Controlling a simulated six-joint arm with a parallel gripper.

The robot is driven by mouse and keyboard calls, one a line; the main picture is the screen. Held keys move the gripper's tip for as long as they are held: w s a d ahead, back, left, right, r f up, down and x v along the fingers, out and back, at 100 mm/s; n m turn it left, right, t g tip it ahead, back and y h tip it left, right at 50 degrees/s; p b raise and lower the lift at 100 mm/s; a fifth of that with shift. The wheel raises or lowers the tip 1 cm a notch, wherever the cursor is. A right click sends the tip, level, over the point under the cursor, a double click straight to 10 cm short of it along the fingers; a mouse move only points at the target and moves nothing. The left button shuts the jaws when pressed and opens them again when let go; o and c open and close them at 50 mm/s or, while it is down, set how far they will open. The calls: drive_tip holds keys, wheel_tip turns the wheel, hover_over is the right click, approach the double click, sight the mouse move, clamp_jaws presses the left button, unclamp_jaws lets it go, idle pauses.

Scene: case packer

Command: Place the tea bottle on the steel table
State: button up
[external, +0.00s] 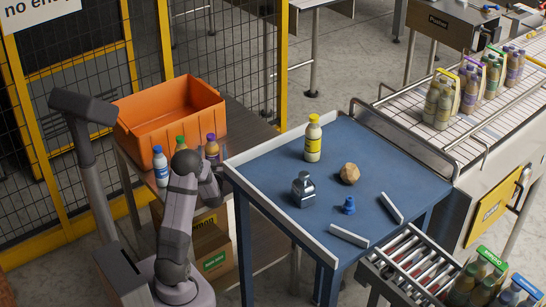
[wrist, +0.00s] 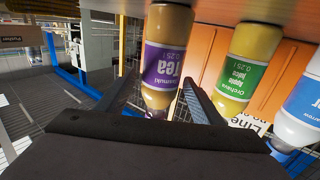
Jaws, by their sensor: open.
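The tea bottle (wrist: 168,55), with a purple label reading "Tea", stands upright at the right end of a row of bottles beside the orange crate. Its purple cap shows in the external view (external: 212,138); my arm hides part of its body. My gripper (external: 213,172) is open and low beside it. In the wrist view, which is upside down, the fingers of my gripper (wrist: 162,80) reach out to either side of the bottle; contact cannot be told. The bottle row's table has a brownish top (external: 245,140). A blue-topped table (external: 270,170) stands to the right.
A green-label juice bottle (wrist: 240,70) and a blue-label bottle (wrist: 302,110) stand close beside the tea bottle. The orange crate (external: 170,122) is behind them. The blue table holds a yellow-label bottle (external: 313,140), a metal part (external: 303,190) and a brown lump (external: 349,174).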

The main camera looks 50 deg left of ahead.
sight(211, 141)
drive_tip(key=v, duration=0.2)
drive_tip(key=shift+s+d+f+b, duration=0.15)
drive_tip(key=shift+d+b, duration=0.1)
drive_tip(key=shift+b, duration=0.05)
drive_tip(key=shift+a+r, duration=0.1)
drive_tip(key=shift+r, duration=3.5)
